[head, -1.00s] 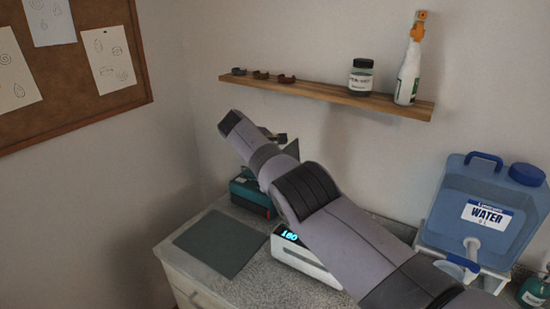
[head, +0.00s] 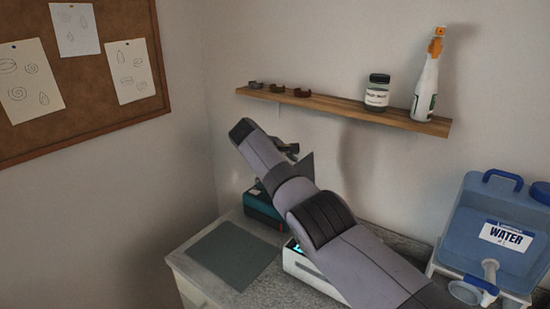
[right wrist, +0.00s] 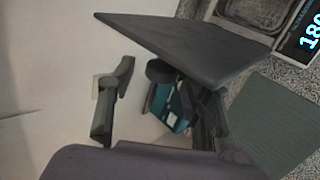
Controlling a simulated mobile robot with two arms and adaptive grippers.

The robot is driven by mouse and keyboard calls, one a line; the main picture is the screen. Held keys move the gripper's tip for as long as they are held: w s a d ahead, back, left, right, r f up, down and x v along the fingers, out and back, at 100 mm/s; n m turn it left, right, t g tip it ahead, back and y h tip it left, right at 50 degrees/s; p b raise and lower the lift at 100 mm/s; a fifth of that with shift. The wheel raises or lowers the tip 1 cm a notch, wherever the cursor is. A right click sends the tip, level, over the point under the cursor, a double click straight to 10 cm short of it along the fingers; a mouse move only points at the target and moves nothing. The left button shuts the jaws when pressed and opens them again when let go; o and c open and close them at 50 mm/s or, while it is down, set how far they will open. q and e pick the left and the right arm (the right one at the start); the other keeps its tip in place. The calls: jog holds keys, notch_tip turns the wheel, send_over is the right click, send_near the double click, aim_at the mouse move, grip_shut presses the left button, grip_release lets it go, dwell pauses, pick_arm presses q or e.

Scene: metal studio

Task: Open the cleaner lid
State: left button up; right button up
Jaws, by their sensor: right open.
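The white cleaner (head: 306,272) stands on the counter, mostly hidden behind my right arm in the head view. In the right wrist view its lit display (right wrist: 311,32) and a grey-rimmed top opening (right wrist: 255,12) show at the upper right. A dark flat panel, apparently its lid (right wrist: 190,45), stands raised and tilted beside that opening. A corner of this panel (head: 306,164) shows beside my arm in the head view. My right gripper (right wrist: 150,88) is open, its fingers by the panel; I cannot tell whether they touch it. My left gripper is out of view.
A teal box (head: 262,206) stands behind the arm and a grey-green mat (head: 235,256) lies at the counter's left. A blue water container (head: 490,265) stands at the right. A wooden shelf (head: 340,107) with jars and a spray bottle hangs above.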

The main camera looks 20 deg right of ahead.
jog(key=v, duration=0.9)
jog(key=shift+s+a+r, duration=0.2)
jog(key=shift+r, duration=0.05)
